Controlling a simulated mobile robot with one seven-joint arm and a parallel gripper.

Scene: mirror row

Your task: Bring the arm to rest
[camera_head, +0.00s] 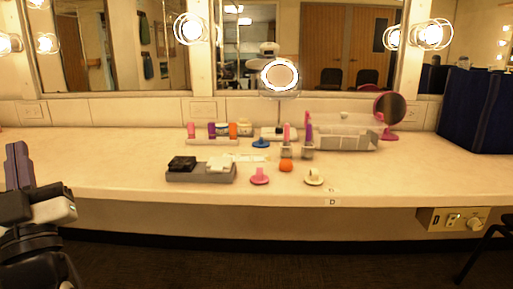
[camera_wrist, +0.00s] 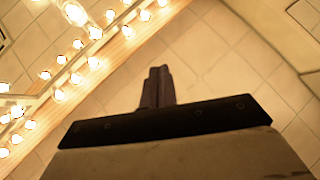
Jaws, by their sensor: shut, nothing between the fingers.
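My gripper (camera_head: 18,165) shows at the left edge of the head view, raised in front of the counter with its fingers pointing up. The fingers are together and nothing is between them. In the wrist view the closed fingers (camera_wrist: 158,88) stand at the centre against pale tiles, clear of any object. Part of my arm shows below the gripper at the lower left of the head view.
A long pale counter (camera_head: 120,160) runs below lit mirrors. On it are a grey tray (camera_head: 200,177), a clear bin (camera_head: 345,138), a pink round mirror (camera_head: 390,112) and several small items. A dark blue case (camera_head: 475,110) stands at right. The counter's left part is mostly bare.

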